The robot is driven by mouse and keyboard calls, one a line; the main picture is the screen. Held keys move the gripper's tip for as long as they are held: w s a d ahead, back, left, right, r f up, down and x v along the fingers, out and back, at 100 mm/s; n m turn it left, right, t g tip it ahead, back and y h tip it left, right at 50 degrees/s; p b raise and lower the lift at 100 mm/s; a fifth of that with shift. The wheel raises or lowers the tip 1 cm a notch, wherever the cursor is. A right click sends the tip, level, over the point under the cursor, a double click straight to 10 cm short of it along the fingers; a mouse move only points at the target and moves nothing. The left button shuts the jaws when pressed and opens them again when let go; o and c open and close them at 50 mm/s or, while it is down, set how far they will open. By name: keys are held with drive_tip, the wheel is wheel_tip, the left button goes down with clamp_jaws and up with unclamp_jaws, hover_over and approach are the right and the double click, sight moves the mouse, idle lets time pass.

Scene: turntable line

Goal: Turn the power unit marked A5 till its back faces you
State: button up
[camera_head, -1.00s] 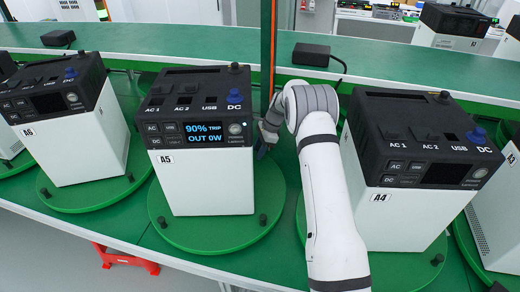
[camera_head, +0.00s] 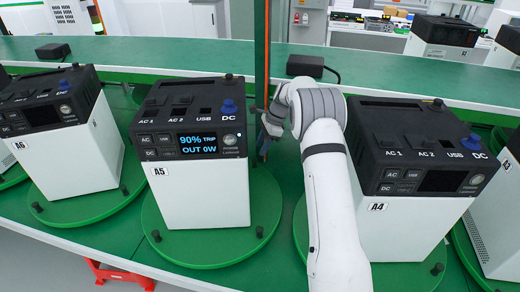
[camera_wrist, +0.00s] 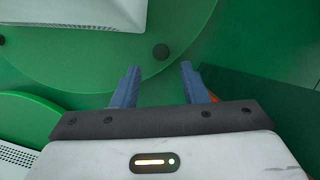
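The power unit A5 (camera_head: 205,190) stands upright on a round green turntable (camera_head: 205,248). Its front faces me, with a lit screen reading "90% TRIP, OUT 0W" and the A5 label below it. The turntable has dark pegs at its rim. My gripper (camera_head: 265,148) is behind and right of A5, beside the orange-edged post, partly hidden by my arm. In the wrist view my gripper (camera_wrist: 160,68) is open and empty. A white unit stands on that disc.
Unit A6 (camera_head: 70,165) stands left and unit A4 (camera_head: 400,228) right, each on its own turntable. A thin post (camera_head: 262,60) rises behind A5. A black adapter (camera_head: 311,66) lies on the green shelf behind. Another disc (camera_wrist: 30,112) shows in the wrist view.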

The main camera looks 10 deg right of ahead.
drive_tip(key=shift+c, duration=0.4)
drive_tip(key=shift+r, duration=0.3)
drive_tip(key=shift+c, duration=0.9)
drive_tip(key=s+r+n+p, duration=0.1)
drive_tip(key=s+r, duration=0.1)
drive_tip(key=r, duration=0.2)
drive_tip(key=s+r+n+p, duration=0.1)
drive_tip(key=s+r, duration=0.1)
drive_tip(key=r, duration=0.2)
drive_tip(key=s+r+n+h+p, duration=0.1)
drive_tip(key=s+r, duration=0.1)
drive_tip(key=r, duration=0.2)
drive_tip(key=shift+t, duration=0.3)
clamp_jaws()
drive_tip(key=s+r+n+t+h+p, duration=0.1)
drive_tip(key=s+r+n+p, duration=0.25)
drive_tip(key=s+r, duration=0.7)
drive_tip(key=s+r+n+t+h+p, duration=0.1)
drive_tip(key=s+r+n+h+p, duration=0.15)
drive_tip(key=s+r+n, duration=0.75)
drive_tip(key=s+d+f+t+p, duration=0.1)
drive_tip(key=s+d+p, duration=0.1)
drive_tip(key=s, duration=1.5)
drive_tip(key=shift+s+d+f+t+p, duration=0.2)
drive_tip(key=shift+f+t+p, duration=0.2)
drive_tip(key=shift+p, duration=0.45)
